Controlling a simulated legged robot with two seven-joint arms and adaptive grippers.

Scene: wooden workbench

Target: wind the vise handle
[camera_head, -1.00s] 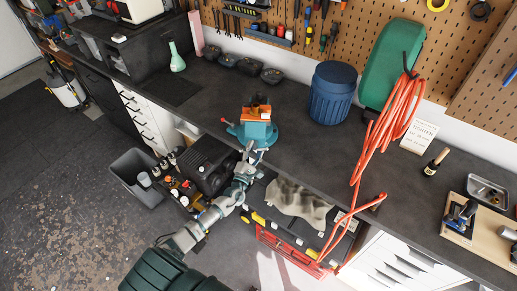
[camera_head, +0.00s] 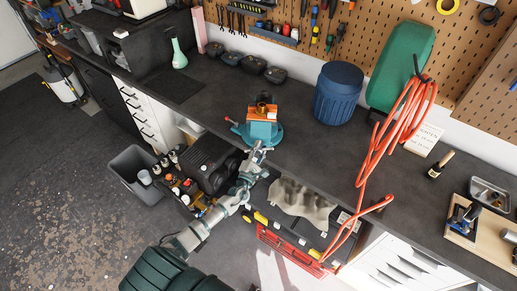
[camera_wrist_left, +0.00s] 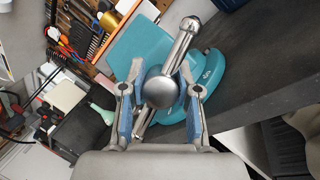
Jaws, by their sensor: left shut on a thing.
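The teal vise (camera_head: 262,130) with orange jaws stands at the front edge of the dark workbench in the head view. It also shows large in the left wrist view (camera_wrist_left: 140,42). Its metal handle (camera_wrist_left: 180,45) is a bar with a round end, running slanted past the round screw head (camera_wrist_left: 160,92). My left gripper (camera_head: 257,152) is at the front of the vise. In the left wrist view its blue-padded fingers (camera_wrist_left: 163,100) are on both sides of the screw head and handle, shut on the handle. My right gripper is not in view.
A blue bin (camera_head: 338,95) and a green case (camera_head: 401,66) with an orange hose (camera_head: 378,140) stand right of the vise. Small dark bowls (camera_head: 252,65) lie behind it. A grey cloth (camera_head: 300,204) lies below the bench edge.

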